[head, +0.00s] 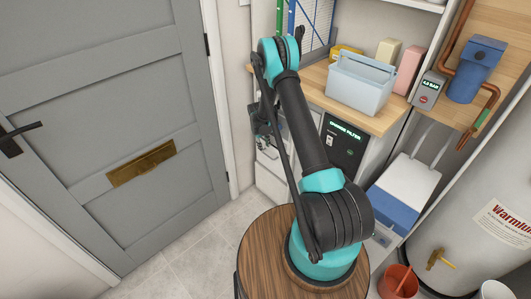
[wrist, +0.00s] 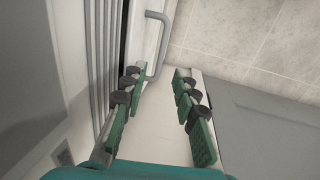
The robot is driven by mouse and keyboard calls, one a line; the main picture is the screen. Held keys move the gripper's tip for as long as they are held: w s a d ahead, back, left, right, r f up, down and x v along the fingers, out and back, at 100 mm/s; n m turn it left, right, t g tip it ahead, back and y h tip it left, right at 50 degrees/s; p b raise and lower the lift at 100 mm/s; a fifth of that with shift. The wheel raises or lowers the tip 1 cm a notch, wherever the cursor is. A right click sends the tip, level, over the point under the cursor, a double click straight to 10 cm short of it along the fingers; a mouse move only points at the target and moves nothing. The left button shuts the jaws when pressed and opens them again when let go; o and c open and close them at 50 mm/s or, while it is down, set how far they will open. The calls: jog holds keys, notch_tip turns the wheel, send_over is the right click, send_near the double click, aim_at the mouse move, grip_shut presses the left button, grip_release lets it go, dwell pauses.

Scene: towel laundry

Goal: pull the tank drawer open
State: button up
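My gripper (head: 262,122) is at the front of the white appliance under the wooden counter, partly hidden behind my arm in the head view. In the wrist view my gripper (wrist: 160,85) is open, its two green-padded fingers apart with nothing held between them. A grey bar handle (wrist: 158,38) shows just beyond the fingertips, close to the left finger; contact cannot be made out. A white panel (wrist: 158,122) lies beyond the open fingers; I cannot tell whether it is the tank drawer.
A black panel with a green display (head: 343,142) is right of my arm. A pale blue basket (head: 360,82) stands on the wooden counter (head: 390,118). A grey door (head: 100,110) is at left. The tiled floor (head: 205,250) is clear. A wooden round top (head: 262,245) surrounds my arm's base.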

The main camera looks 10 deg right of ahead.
aim_at(265, 151)
jog(key=shift+w+d+f, duration=0.1)
jog(key=shift+d+f, duration=0.05)
jog(key=shift+f, duration=0.75)
jog(key=shift+w+d+f, duration=0.1)
jog(key=shift+d+f, duration=0.05)
jog(key=shift+f, duration=0.8)
jog(key=shift+w+d+f, duration=0.1)
jog(key=shift+d+f, duration=0.05)
jog(key=shift+f, duration=0.75)
grip_shut()
